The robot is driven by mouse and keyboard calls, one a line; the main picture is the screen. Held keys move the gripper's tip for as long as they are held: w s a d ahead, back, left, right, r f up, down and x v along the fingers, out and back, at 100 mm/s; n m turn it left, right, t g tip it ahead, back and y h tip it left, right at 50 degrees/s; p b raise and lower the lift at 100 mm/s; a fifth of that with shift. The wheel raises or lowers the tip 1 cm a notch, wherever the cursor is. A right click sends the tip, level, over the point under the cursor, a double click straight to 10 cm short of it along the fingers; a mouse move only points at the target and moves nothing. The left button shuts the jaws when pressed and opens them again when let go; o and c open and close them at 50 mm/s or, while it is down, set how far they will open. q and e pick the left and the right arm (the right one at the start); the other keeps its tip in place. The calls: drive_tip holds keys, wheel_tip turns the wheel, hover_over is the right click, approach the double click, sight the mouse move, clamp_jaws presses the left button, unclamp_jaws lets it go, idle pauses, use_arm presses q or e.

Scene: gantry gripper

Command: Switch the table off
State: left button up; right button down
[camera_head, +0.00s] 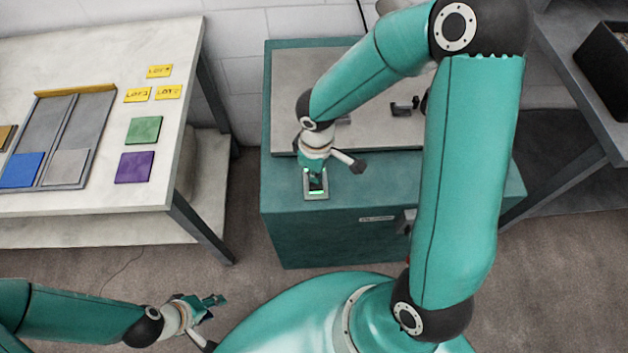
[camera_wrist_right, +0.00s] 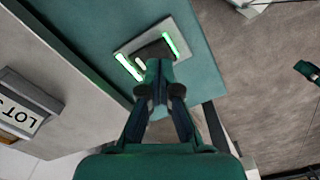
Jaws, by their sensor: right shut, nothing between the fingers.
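The table is a teal cabinet (camera_head: 340,225) with a grey top plate in the middle of the head view. A small switch panel (camera_head: 316,190) sits on its front left ledge, with green lit strips. In the right wrist view the switch plate (camera_wrist_right: 125,50) shows green bars on both sides of a dark middle part. My right gripper (camera_head: 315,174) points down at this panel. In the wrist view its closed fingertips (camera_wrist_right: 160,72) cover part of the switch; whether they touch it I cannot tell. My left gripper (camera_head: 214,300) is away over the floor at lower left; its finger opening is unclear.
A white table (camera_head: 100,60) at left holds yellow tags, coloured squares and a grey tray (camera_head: 92,100). A dark handle-like part (camera_head: 403,107) stands on the cabinet top. A grey bench with a black bin (camera_head: 605,70) is at right. Floor between tables is clear.

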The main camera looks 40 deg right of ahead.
use_arm(q)
drive_tip(key=shift+f+b, duration=1.5)
drive_tip(key=shift+b, duration=0.05)
use_arm(e)
drive_tip(key=shift+f, duration=1.5)
drive_tip(key=shift+r, duration=0.1)
drive_tip(key=shift+r+p, duration=2.7)
drive_tip(key=shift+r, duration=0.75)
use_arm(q)
wheel_tip(320, 180, up, 5)
drive_tip(key=shift+r, duration=0.2)
